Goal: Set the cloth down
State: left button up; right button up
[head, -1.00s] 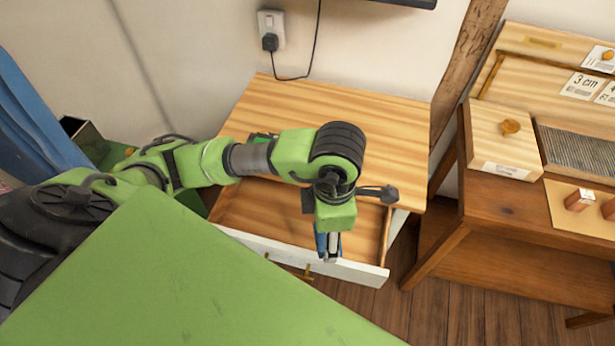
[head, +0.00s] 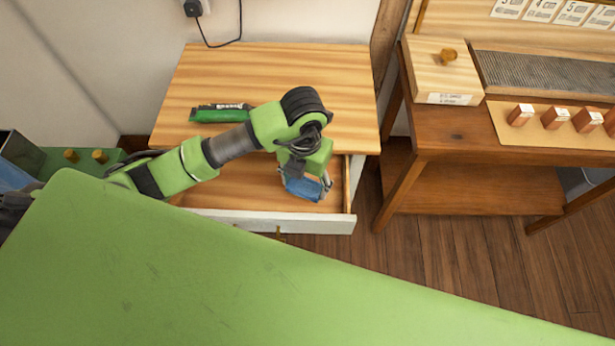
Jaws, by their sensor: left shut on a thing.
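My left gripper (head: 312,176) points down at the open drawer (head: 235,184) of the light wooden desk. It is shut on a blue cloth (head: 298,189), which bunches around the fingertips. The cloth is over the right part of the drawer, behind its white front. I cannot tell whether it touches the drawer bottom. The gripper body and wrist hide part of the cloth and of the drawer. My right gripper is not in view.
A brown wooden table (head: 455,135) stands to the right, with a knobbed box (head: 440,72) and several small blocks (head: 555,117). The drawer's left part looks empty.

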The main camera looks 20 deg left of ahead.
pick_arm(q)
jog(key=w+f, duration=0.4)
jog(key=f, duration=0.1)
jog(key=shift+w+a+f, duration=0.1)
jog(key=shift+w+f, duration=0.25)
notch_tip(320, 180, down, 3)
jog(key=shift+w+f, duration=0.15)
jog(key=shift+f, duration=0.05)
jog(key=shift+f, duration=0.15)
jog(key=o, duration=1)
